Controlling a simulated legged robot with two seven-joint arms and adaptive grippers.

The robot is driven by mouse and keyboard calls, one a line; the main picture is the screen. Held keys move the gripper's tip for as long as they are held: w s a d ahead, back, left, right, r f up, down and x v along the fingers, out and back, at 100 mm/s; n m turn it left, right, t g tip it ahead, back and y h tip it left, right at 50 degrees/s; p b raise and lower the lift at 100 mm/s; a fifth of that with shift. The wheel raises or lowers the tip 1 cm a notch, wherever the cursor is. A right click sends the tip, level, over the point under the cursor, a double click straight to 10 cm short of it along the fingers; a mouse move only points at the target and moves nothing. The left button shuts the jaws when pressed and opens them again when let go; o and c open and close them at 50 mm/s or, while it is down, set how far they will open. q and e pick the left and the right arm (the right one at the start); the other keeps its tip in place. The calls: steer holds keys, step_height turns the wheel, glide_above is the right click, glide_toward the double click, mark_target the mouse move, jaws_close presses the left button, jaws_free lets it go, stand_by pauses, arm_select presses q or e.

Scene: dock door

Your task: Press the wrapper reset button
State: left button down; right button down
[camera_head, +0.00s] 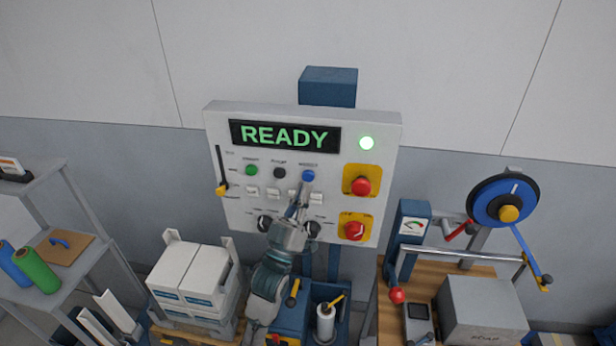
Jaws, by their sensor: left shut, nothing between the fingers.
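The grey control panel (213,142) stands upright with a display (285,136) that reads READY in green. Below the display is a row of a green button (251,170), a black button (279,173) and a blue button (308,175). Their labels are too small to read surely. My left gripper (306,184) is shut and empty, its tips pointing up at the blue button's lower edge. I cannot tell whether they touch it. The gripper and wrist hide part of the panel's lower middle. My right gripper is out of view.
A lit round lamp (366,143) and two red mushroom buttons, upper (361,187) and lower (354,230), are on the panel's right. A lever with a yellow knob (222,190) is at its left. White boxes (187,273) stand below left; a wooden bench (392,322) stands right.

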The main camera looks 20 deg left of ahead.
arm_select(q)
steer(key=s, duration=0.2)
steer(key=s+d, duration=0.1)
steer(key=shift+s+p, duration=0.35)
stand_by(0.5)
